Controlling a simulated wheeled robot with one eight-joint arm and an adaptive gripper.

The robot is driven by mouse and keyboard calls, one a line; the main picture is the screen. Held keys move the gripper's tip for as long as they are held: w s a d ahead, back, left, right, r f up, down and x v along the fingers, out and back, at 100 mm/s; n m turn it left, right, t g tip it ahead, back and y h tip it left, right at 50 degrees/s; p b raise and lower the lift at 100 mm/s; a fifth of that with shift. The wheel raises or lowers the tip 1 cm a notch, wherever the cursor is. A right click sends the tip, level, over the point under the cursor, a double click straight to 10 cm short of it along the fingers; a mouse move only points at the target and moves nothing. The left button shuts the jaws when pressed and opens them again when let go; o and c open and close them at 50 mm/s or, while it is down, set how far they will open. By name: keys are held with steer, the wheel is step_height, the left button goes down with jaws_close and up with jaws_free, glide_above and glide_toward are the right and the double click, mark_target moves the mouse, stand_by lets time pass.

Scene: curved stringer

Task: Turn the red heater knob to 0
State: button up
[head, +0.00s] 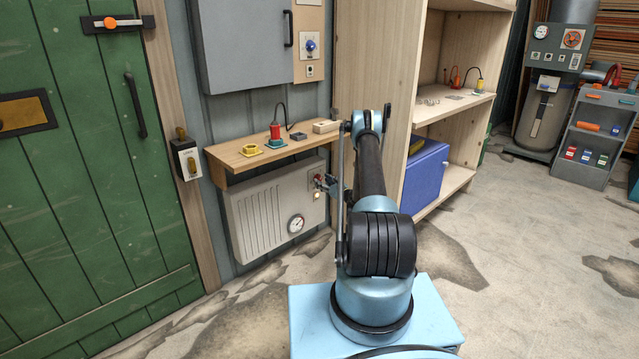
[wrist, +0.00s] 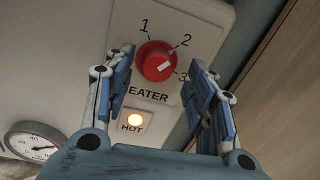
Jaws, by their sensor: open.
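The red heater knob (wrist: 155,62) is in the upper middle of the wrist view, on a pale panel with the numerals 1, 2 and 3 around it. No 0 shows. My gripper (wrist: 163,60) is open, with one finger on each side of the knob in the picture; I cannot tell whether they touch it.
A lit lamp marked HOT (wrist: 134,121) sits below the knob, with a round gauge (wrist: 34,144) at lower left. A wooden shelf (head: 240,157) holding small objects juts out above the heater. A wooden cabinet (head: 372,70) stands close on the right. Open floor lies beyond.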

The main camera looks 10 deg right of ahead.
steer(key=shift+w+a, duration=0.5)
steer(key=shift+a, duration=0.05)
steer(key=shift+a, duration=0.1)
steer(key=c, duration=1)
steer(key=shift+o, duration=0.2)
